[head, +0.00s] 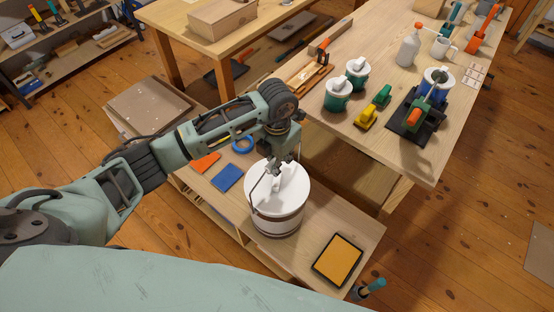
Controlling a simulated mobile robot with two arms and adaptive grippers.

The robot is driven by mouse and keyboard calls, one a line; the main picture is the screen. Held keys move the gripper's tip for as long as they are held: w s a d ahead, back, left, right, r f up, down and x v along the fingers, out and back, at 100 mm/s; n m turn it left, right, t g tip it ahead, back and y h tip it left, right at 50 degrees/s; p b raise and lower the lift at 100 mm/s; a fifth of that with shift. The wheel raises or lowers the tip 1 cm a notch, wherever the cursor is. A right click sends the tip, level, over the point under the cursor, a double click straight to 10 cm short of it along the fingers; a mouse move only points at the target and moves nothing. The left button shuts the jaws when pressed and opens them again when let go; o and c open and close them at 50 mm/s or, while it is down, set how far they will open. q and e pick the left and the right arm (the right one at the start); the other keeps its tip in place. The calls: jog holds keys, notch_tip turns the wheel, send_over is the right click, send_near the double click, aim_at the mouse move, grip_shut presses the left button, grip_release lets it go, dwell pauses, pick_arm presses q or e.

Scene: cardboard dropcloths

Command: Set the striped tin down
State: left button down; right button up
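The striped tin (277,222) is a white round tin with brown bands and a white lid with a raised grip on top. It is upright over the low wooden bench (325,228), near its front edge. My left gripper (276,182) comes down from above and is shut on the grip on the tin's lid. The fingers partly cover the lid. Whether the tin's base touches the bench is hard to tell from this view. My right gripper is not in view.
An orange-faced pad (338,260) lies right of the tin on the bench. A blue pad (227,178), an orange piece (204,162) and a blue tape roll (242,144) lie to its left. The higher worktable (420,155) behind holds green-and-white pots and tools.

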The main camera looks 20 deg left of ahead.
pick_arm(q)
jog(key=c, duration=2.3)
grip_release()
jog(key=shift+f, duration=0.1)
jog(key=o, duration=0.6)
jog(key=shift+r, duration=0.3)
notch_tip(320, 180, up, 10)
jog(key=shift+r+b, duration=0.25)
jog(key=shift+b, duration=0.95)
jog(key=shift+s+r, duration=0.1)
jog(key=shift+r, duration=0.55)
